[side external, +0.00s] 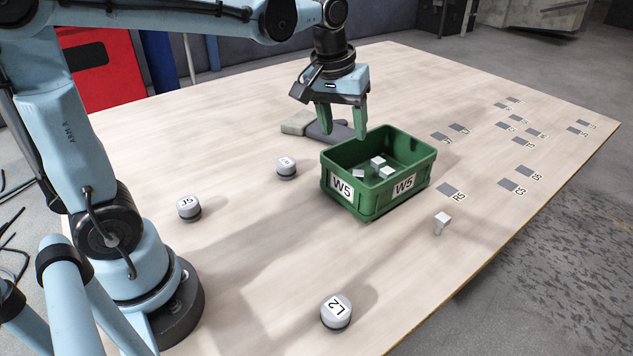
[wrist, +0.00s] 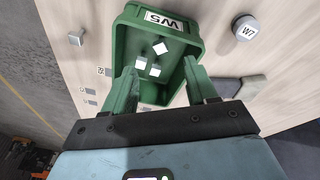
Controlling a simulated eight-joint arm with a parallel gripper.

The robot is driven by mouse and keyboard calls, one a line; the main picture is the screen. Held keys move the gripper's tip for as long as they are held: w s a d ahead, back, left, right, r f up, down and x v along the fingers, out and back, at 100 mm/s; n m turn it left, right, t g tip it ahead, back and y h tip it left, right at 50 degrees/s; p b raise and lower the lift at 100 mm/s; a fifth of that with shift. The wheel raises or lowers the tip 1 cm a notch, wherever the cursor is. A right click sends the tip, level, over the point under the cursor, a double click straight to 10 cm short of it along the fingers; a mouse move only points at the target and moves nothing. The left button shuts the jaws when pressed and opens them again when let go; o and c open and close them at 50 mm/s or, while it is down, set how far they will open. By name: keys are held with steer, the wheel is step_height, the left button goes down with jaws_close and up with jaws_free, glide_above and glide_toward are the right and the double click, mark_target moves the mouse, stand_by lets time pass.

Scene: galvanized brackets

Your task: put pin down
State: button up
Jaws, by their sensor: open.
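A small pin with a white cube head (side external: 442,220) stands on the table to the right of the green bin marked W5 (side external: 362,202). It also shows at the upper left of the wrist view (wrist: 76,38). Three white cube-shaped pieces (side external: 378,163) lie inside the bin, and they show between my fingers in the wrist view (wrist: 160,48). They look like pin heads, but their stems are hard to make out. My gripper (side external: 343,134) is open with green fingers, at the bin's back side.
Light-topped cylinders marked J5 (side external: 189,207) and L2 (side external: 336,311) and another (side external: 286,166) stand on the table. Grey blocks (side external: 330,131) lie behind the bin. Labelled dark squares (side external: 451,190) mark the right side. The table is clear between the bin and L2.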

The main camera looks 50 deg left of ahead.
steer(key=s+f+m+t, duration=0.2)
steer(key=s+m, duration=0.1)
steer(key=s, duration=0.2)
steer(key=s+d+f+m+t, duration=0.1)
steer(key=s+m+t, duration=0.1)
steer(key=s, duration=0.3)
steer(key=shift+s+f+m+t, duration=0.15)
steer(key=shift+f+m+t, duration=0.15)
steer(key=shift+f+m, duration=0.1)
